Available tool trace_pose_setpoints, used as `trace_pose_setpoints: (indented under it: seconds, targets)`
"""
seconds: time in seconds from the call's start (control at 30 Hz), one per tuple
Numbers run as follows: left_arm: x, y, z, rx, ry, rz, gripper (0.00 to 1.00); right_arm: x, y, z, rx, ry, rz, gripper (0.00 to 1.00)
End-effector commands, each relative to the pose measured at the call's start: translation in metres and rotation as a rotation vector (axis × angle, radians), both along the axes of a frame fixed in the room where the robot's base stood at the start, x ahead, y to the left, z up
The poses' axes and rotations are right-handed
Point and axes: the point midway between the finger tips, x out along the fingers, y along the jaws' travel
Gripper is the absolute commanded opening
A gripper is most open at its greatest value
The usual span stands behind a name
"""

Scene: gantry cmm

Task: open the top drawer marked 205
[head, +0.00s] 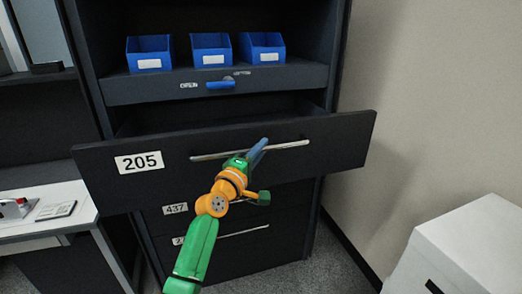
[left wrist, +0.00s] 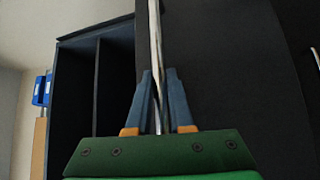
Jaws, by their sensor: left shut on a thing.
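The top drawer marked 205 (head: 110,185) stands pulled out from the dark cabinet, with a dark gap behind its front. Its white label (head: 139,162) is at the left of the front. A long silver bar handle (head: 290,145) runs across the upper part of the front; it also shows upright in the left wrist view (left wrist: 154,45). My left gripper (head: 258,150) is shut on the handle near its middle. In the left wrist view its two blue-grey fingers (left wrist: 159,90) lie on either side of the bar. My right gripper is not in view.
Below are closed drawers, one marked 437 (head: 175,209). Three blue bins (head: 211,51) stand on the shelf above, over a blue handle (head: 220,85). A white box (head: 465,250) stands at the lower right; a white desk (head: 70,190) is at the left.

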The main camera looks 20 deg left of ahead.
Motion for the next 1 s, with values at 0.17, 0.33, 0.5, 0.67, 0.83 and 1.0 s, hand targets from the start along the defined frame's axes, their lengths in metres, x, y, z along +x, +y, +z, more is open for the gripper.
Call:
trace_pose_setpoints:
  seconds: [0.17, 0.33, 0.5, 0.67, 0.83, 1.0]
  targets:
    - [0.000, 0.000, 0.000, -0.001, -0.001, 0.001, 0.00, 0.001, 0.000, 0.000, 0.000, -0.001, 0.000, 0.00]
    - [0.000, 0.000, 0.001, -0.001, -0.002, 0.001, 0.31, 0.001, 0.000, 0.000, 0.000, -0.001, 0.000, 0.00]
    - [0.000, 0.000, 0.001, -0.001, -0.001, 0.001, 0.50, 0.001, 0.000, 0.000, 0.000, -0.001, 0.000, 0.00]
    - [0.000, 0.000, 0.001, -0.001, -0.001, 0.001, 0.50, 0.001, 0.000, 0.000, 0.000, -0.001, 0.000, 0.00]
    - [-0.011, 0.002, -0.001, -0.002, -0.002, -0.002, 0.50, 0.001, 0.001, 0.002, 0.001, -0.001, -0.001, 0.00]
    - [-0.038, 0.008, -0.006, -0.002, -0.002, -0.001, 0.50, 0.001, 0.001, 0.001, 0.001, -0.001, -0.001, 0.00]
